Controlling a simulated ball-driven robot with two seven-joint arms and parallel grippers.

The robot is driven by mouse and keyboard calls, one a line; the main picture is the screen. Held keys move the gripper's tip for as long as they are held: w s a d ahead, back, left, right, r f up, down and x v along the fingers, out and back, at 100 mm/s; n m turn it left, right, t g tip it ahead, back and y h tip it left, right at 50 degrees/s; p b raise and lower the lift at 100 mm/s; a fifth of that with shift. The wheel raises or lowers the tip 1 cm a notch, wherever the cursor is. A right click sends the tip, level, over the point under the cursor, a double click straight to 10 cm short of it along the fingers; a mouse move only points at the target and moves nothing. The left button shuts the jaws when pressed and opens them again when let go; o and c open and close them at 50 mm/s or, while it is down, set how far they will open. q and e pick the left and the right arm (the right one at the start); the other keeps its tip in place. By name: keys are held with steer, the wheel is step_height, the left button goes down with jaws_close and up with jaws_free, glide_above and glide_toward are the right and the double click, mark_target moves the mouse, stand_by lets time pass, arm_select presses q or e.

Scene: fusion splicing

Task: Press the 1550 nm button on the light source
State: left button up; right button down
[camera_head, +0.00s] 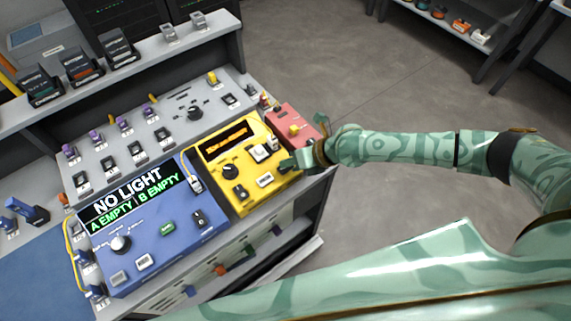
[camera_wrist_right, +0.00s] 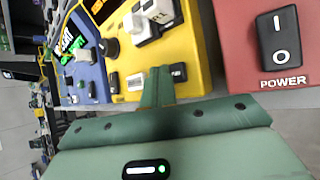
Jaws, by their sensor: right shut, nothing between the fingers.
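A yellow box (camera_head: 217,162) with a dark display, a black knob and several switches and buttons stands between a blue and a red box. I take it for the light source, though its labels are too small to read surely. It also shows in the right wrist view (camera_wrist_right: 200,45). My right gripper (camera_head: 287,163) is at the yellow box's right front corner. Contact cannot be told. My left gripper is out of view.
The blue box (camera_head: 190,240) reads "NO LIGHT, A EMPTY, B EMPTY". The red box (camera_head: 284,116) is right of the yellow one; its POWER switch (camera_wrist_right: 279,37) shows in the wrist view. A grey switch panel (camera_head: 180,92) lies behind. Open floor (camera_head: 390,95) is at the right.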

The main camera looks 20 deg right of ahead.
mark_target(290, 168)
steer(key=shift+r+p, duration=0.35)
steer(key=shift+r, duration=0.5)
steer(key=shift+r+p, duration=1.4)
steer(key=shift+r, duration=1.1)
